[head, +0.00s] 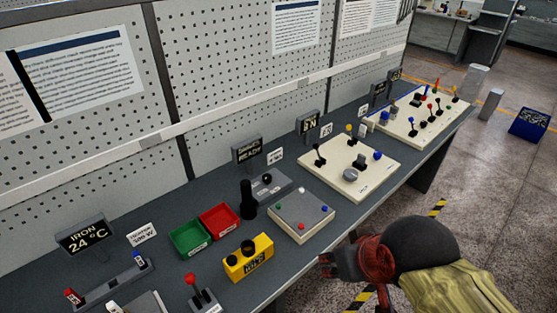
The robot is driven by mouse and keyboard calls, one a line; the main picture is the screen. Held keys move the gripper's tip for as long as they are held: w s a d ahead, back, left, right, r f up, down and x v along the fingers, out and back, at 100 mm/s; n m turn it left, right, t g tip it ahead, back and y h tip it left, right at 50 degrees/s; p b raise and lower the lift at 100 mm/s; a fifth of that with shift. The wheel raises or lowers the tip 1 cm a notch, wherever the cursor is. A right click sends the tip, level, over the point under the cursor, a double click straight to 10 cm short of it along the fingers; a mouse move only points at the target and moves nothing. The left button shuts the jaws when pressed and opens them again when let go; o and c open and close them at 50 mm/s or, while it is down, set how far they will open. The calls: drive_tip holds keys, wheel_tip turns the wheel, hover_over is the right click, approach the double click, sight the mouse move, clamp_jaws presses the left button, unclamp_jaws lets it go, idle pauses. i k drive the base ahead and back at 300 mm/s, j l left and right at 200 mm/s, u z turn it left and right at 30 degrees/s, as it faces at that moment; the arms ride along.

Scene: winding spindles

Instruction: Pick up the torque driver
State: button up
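I cannot tell for certain which thing is the torque driver. A black upright handle-like cylinder (247,200) stands on the bench behind the yellow block and may be it. A small stand with a red-topped lever (198,293) is at the front of the bench. My gripper (330,265) is at the bench's front edge, right of the black cylinder and well apart from it. Its dark fingers are small and partly hide each other, so their opening is unclear. No held object shows.
The dark bench (130,292) runs along a pegboard wall (230,80). On it are a green bin (191,237), a red bin (219,222), a yellow block (247,260), a grey button box (301,215) and a cream lever panel (350,167).

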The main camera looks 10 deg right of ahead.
sight(245, 185)
drive_tip(key=u, duration=1.9)
drive_tip(key=k+l+u, duration=0.1)
drive_tip(key=l+u, duration=0.2)
drive_tip(key=l, duration=1.55)
